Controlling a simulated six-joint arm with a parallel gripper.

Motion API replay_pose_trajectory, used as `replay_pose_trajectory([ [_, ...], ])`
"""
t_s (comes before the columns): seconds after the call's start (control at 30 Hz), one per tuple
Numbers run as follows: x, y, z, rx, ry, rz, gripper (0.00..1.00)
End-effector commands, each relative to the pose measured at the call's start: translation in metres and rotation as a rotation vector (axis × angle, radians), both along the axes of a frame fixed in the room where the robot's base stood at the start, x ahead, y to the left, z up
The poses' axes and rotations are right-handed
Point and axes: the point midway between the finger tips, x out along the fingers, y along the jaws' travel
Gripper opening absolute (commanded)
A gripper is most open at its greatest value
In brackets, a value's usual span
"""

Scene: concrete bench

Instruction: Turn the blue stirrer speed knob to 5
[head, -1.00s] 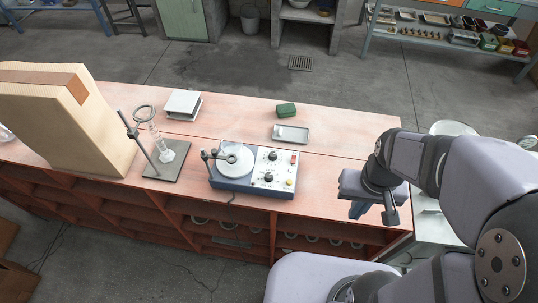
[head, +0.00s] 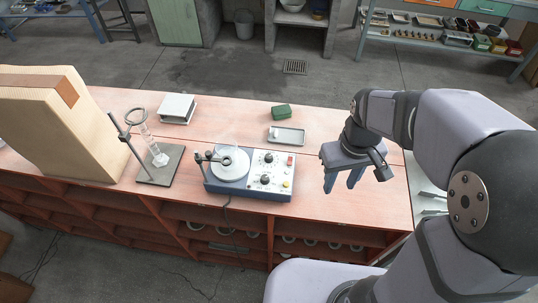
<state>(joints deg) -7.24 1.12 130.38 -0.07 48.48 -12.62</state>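The stirrer (head: 247,191) is a blue-grey box on the bench. A round white plate (head: 229,165) with a clear vessel on it is at its left. Its white control panel (head: 276,172) is at its right. Two dark knobs show there, an upper one (head: 268,157) and a lower one (head: 264,179). They are too small to tell which is blue, or to read the scale or pointer. A red switch (head: 290,160) and a yellow round part (head: 287,184) are also on the panel. My gripper (head: 341,182) is open and empty, right of the stirrer and apart from it, fingers pointing down.
A grey tray (head: 286,137) with a white item and a green block (head: 281,111) lie behind the stirrer. A stand with a ring and glassware (head: 160,172) is at its left. Bench right of the stirrer is clear.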

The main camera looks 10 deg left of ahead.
Motion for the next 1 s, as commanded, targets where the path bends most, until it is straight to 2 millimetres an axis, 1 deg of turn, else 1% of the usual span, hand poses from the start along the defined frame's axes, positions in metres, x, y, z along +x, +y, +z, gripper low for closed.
replay_pose_trajectory([
  [0.03,0.018,0.015,-0.007,0.0,-0.001,0.092,0.38],
  [0.1,0.04,0.035,-0.008,0.0,0.0,0.224,0.38],
  [0.17,0.057,0.054,-0.009,0.0,0.002,0.337,0.38],
  [0.23,0.074,0.078,-0.01,0.0,0.001,0.468,0.38],
  [0.33,0.093,0.111,-0.011,0.0,0.002,0.641,0.38],
  [0.4,0.103,0.133,-0.013,0.0,0.004,0.747,0.38],
  [0.5,0.112,0.158,-0.014,0.0,0.002,0.87,0.38],
  [0.6,0.117,0.176,-0.014,0.0,0.002,0.956,0.38],
  [0.7,0.119,0.186,-0.014,0.0,0.001,1.007,0.38],
  [0.8,0.12,0.19,-0.013,0.0,0.002,1.028,0.38],
  [1.0,0.12,0.19,-0.016,0.001,0.002,1.03,0.38],
])
